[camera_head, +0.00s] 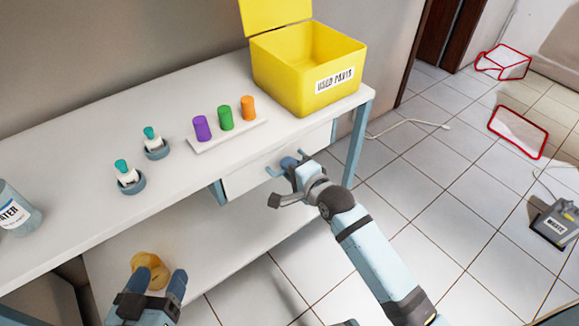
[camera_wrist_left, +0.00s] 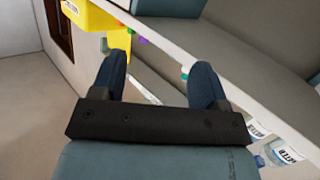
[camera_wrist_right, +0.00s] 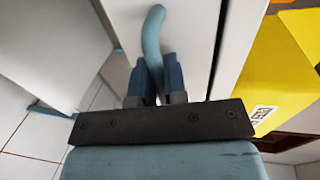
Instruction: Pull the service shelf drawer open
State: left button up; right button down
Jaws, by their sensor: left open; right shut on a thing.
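The service shelf drawer (camera_head: 248,178) has a white front under the white shelf top, with a blue handle (camera_head: 275,171). My right gripper (camera_head: 290,165) is at the drawer front. In the right wrist view its fingers (camera_wrist_right: 158,80) are shut on the curved blue handle (camera_wrist_right: 152,40), in front of the white drawer front (camera_wrist_right: 185,35). Whether the drawer stands slightly out is hard to tell. My left gripper (camera_head: 160,285) is open and empty, low at the front left; its spread fingers also show in the left wrist view (camera_wrist_left: 160,80).
On the shelf top (camera_head: 90,185) stand a yellow used parts bin (camera_head: 285,75), purple (camera_head: 202,128), green (camera_head: 225,118) and orange (camera_head: 248,107) cylinders, two teal-capped bottles and a water jar (camera_head: 18,212). A round tan object (camera_head: 150,268) is beyond my left gripper. Tiled floor lies right.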

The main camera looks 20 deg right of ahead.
jog(key=shift+s, duration=0.2)
pick_arm(q)
jog(key=s+a+f+g+y+p, duration=0.2)
jog(key=a+f+g+p, duration=0.1)
jog(key=p, duration=0.7)
jog(key=shift+s+a+f+g+y, duration=0.35)
jog(key=shift+a+f+g, duration=0.1)
jog(key=shift+f, duration=0.3)
pick_arm(e)
jog(key=f+v, duration=0.2)
jog(key=v, duration=0.7)
jog(key=f+v, duration=0.2)
jog(key=v, duration=0.7)
jog(key=shift+v, duration=0.75)
jog(key=c, duration=1.2)
grip_release()
